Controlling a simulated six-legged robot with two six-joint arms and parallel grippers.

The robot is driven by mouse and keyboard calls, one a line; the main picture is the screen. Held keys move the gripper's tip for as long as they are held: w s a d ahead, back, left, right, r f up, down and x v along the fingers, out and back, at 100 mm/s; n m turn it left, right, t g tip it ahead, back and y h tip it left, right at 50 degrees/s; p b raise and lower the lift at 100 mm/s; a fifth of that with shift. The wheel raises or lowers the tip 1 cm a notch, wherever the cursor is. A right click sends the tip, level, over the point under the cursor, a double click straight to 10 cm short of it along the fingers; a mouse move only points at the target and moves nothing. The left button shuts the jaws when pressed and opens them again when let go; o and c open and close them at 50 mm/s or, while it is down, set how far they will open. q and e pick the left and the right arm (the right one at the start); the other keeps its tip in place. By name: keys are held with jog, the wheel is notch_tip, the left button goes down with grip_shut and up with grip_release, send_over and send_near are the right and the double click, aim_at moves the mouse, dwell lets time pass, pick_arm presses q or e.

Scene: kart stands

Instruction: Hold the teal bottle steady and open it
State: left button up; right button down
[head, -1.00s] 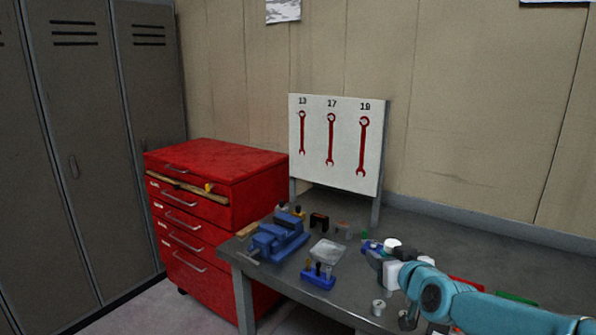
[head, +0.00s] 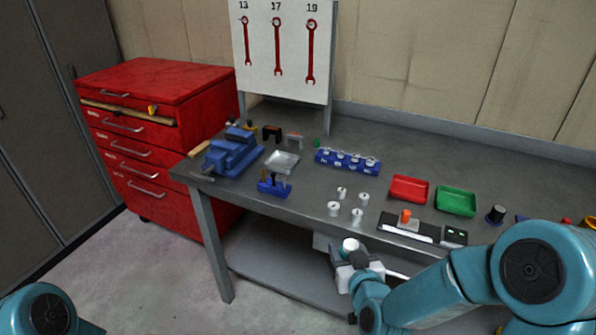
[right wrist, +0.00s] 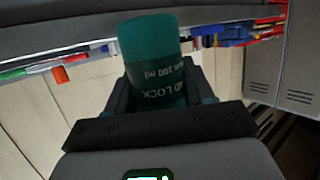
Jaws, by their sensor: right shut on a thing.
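The bottle's teal body is hard to make out there. Its lower part in the wrist view is hidden by the gripper. Only part of my left arm shows at the bottom left of the head view; its gripper is out of frame.
The grey bench (head: 300,205) holds a blue vise (head: 232,152), a blue rack (head: 347,161), several white cylinders (head: 357,216), a red tray (head: 409,189), a green tray (head: 456,201) and a device with an orange knob (head: 406,216). A red drawer cabinet (head: 150,75) stands left.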

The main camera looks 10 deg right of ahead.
pick_arm(q)
jog(key=shift+s, duration=0.1)
jog(key=shift+c, duration=0.4)
jog(key=w+d+r+m+y, duration=0.1)
jog(key=w+d+r+m, duration=0.3)
jog(key=w+r+m, duration=0.6)
jog(key=w+d+r+m, duration=0.4)
jog(key=w+r+m, duration=0.1)
jog(key=w+m, duration=0.5)
jog(key=s+d+r+m+y, duration=0.1)
jog(key=d+r+m+y, duration=0.1)
jog(key=d+r+m, duration=0.5)
jog(key=s+d+r+m+y, duration=0.1)
jog(key=s+d+r+m, duration=0.2)
jog(key=r, duration=0.7)
notch_tip(320, 180, down, 8)
jog(key=w+m, duration=0.1)
jog(key=shift+w+f, duration=0.15)
jog(key=shift+w, duration=0.05)
pick_arm(e)
jog(key=s+a+f+n+g+y, duration=0.2)
jog(key=s+a+f+n+y, duration=0.1)
jog(key=a, duration=0.4)
jog(key=s+a+f+n+g+y, duration=0.1)
jog(key=s+a+f+n+y, duration=0.3)
jog(key=a, duration=0.4)
jog(key=shift+s+f+n+g+y, duration=0.15)
jog(key=shift+f+n+g+y, duration=0.4)
jog(key=shift+y, duration=0.85)
